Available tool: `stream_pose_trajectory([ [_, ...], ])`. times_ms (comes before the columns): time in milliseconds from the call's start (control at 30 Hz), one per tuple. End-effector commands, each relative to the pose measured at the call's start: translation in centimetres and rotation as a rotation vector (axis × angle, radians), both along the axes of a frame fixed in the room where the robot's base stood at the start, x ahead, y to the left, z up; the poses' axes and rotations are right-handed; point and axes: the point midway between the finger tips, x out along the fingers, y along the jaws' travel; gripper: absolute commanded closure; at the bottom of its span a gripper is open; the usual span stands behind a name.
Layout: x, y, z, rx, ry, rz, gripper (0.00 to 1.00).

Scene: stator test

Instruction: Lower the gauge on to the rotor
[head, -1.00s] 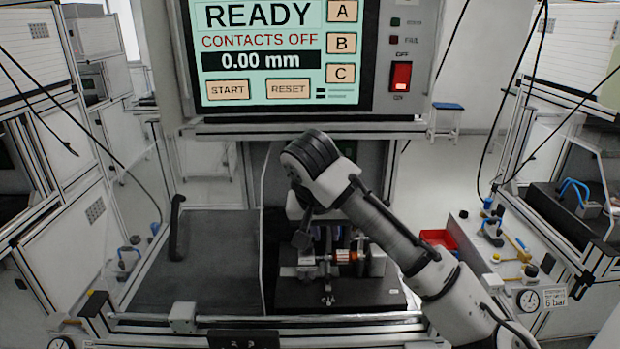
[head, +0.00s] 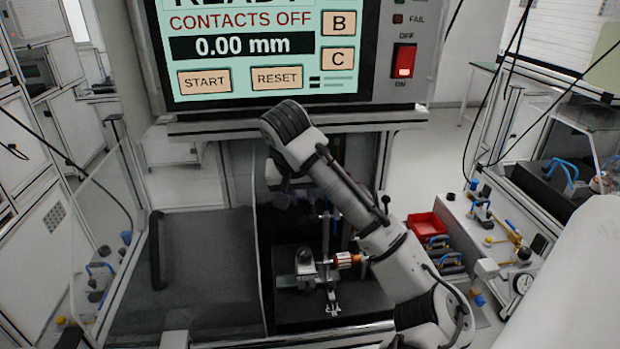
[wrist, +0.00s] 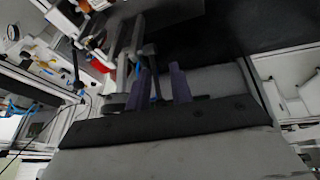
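The rotor (head: 344,260), a small orange-copper cylinder with a pale end, lies horizontally in a metal fixture (head: 305,268) on a dark base plate. An upright slim stand (head: 325,232) rises behind it, partly covered by my arm; I cannot tell whether this carries the gauge. The gauge itself is not clearly made out. My gripper (head: 284,197) hangs dark and small above and left of the rotor, partly hidden by the wrist. In the wrist view, my gripper (wrist: 162,70) shows two purplish fingers apart, with nothing clearly held between them; metal rods (wrist: 130,62) show just beyond.
A large screen (head: 245,50) reads "CONTACTS OFF" and "0.00 mm" above the bench. A red tray (head: 425,227) and blue-handled clamps (head: 437,243) lie to the right of my arm.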

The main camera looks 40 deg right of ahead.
Motion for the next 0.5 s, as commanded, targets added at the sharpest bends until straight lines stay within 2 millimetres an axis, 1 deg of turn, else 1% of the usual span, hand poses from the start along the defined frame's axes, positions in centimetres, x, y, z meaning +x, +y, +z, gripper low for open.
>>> stream_pose_trajectory([
  [33, 0.8, -0.8, 0.1, 0.007, -0.001, 0.0, 0.78],
  [100, 1.5, -2.1, 0.3, 0.004, 0.001, 0.0, 0.78],
  [300, 3.3, -4.9, 0.4, 0.0, 0.003, -0.001, 0.78],
  [367, 3.6, -5.5, 0.3, -0.002, 0.002, -0.001, 0.78],
  [500, 3.8, -5.6, -0.7, -0.001, 0.002, 0.001, 0.78],
])
